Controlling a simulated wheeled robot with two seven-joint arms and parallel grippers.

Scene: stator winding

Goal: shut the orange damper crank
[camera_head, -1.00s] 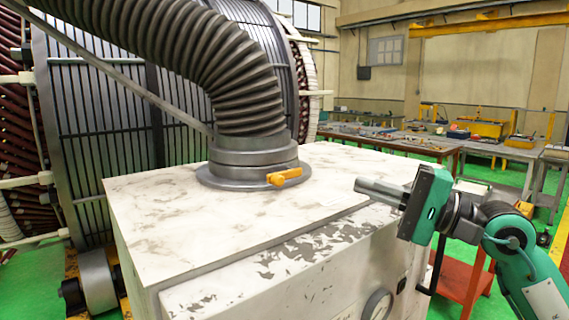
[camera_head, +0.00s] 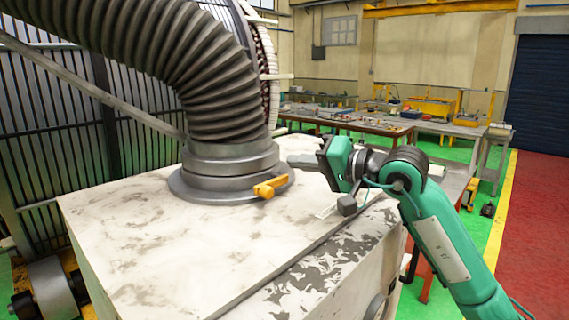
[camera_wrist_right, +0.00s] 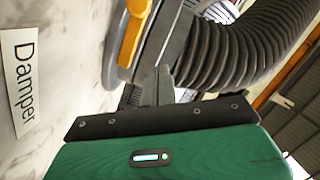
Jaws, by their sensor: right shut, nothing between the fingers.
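The orange damper crank (camera_head: 270,187) sticks out from the grey collar (camera_head: 230,172) at the foot of the ribbed hose, on top of the white cabinet. It also shows large at the top of the right wrist view (camera_wrist_right: 133,32). My right gripper (camera_head: 292,160) is shut and empty, its fingers pointing left beside the collar, behind and right of the crank. In the right wrist view its fingers (camera_wrist_right: 152,88) are close to the collar, below the crank; I cannot tell whether they touch the collar. My left gripper is not in view.
The thick ribbed hose (camera_head: 190,70) rises from the collar and bends left. A "Damper" label (camera_wrist_right: 18,85) lies on the worn cabinet top (camera_head: 130,235), whose front part is clear. Workbenches (camera_head: 350,120) stand well behind.

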